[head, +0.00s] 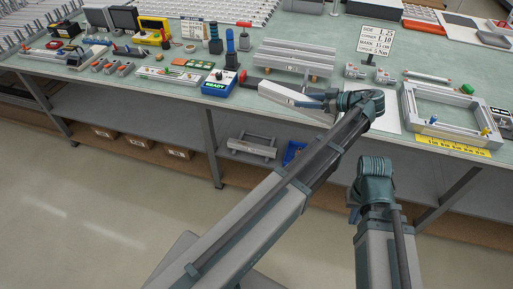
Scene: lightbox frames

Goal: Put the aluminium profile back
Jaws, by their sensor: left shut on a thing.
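A pale aluminium profile (279,93) lies at a slant over the front edge of the green bench. My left gripper (318,101) is shut on it near its right part, and the jaws hide some of it. A stack of similar grey profiles (295,58) lies on the bench just behind. My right gripper (354,207) hangs in front of the bench, low and apart from everything; its fingers are too small and hidden to read.
A grey rectangular frame (408,105) lies at right, with a yellow ruler (453,145) before it. A sign (376,39) stands behind. A blue READY box (219,84) and screwdrivers are left of the profile. A lower shelf (150,112) runs under the bench; the floor is clear.

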